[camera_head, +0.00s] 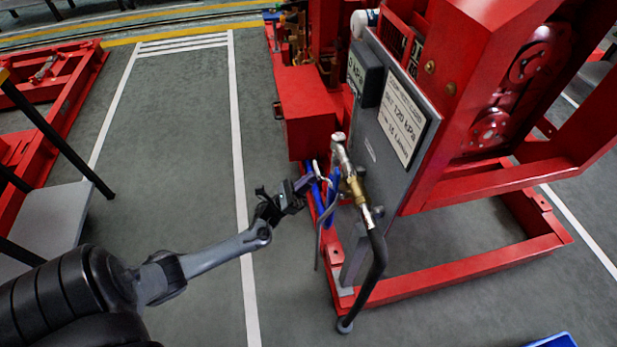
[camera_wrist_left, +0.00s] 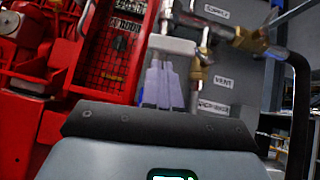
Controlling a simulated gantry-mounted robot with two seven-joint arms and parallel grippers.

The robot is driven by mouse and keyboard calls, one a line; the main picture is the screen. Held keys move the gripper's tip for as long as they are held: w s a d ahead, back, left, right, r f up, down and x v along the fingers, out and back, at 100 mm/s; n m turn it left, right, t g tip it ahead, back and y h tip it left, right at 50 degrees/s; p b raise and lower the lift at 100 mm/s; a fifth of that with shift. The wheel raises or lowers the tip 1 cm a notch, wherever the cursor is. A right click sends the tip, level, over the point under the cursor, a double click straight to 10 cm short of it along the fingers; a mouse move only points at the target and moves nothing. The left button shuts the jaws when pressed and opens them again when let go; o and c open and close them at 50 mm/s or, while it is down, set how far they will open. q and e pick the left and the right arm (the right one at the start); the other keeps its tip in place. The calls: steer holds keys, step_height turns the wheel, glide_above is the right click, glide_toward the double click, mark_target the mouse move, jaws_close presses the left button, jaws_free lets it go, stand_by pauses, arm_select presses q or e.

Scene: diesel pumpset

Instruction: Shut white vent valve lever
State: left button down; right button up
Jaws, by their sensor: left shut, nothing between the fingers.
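My left gripper (camera_head: 306,183) is shut and empty, beside the pipework on the panel's near side. In the left wrist view its pale purple fingers (camera_wrist_left: 163,85) are together, with their tips just below a white bar (camera_wrist_left: 172,44) that looks like the vent valve lever. I cannot tell whether they touch. A small white piece (camera_head: 322,171) shows just past the fingertips in the head view, among blue hoses. A brass fitting (camera_wrist_left: 199,72) sits right of the fingers, near the VENT label (camera_wrist_left: 223,82). The lever's pivot is not clear. My right gripper is not in view.
A brass valve assembly (camera_head: 355,188) with a black hose (camera_head: 374,270) stands right of the gripper. The grey panel (camera_head: 385,145) carries a pressure sign (camera_head: 404,115). The red pump frame (camera_head: 450,278) surrounds it. Grey floor (camera_head: 185,180) is free to the left.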

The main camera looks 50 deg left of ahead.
arm_select(q)
steer(key=shift+r, duration=0.55)
steer(key=shift+a+r+p, duration=0.15)
steer(key=shift+r+p, duration=0.5)
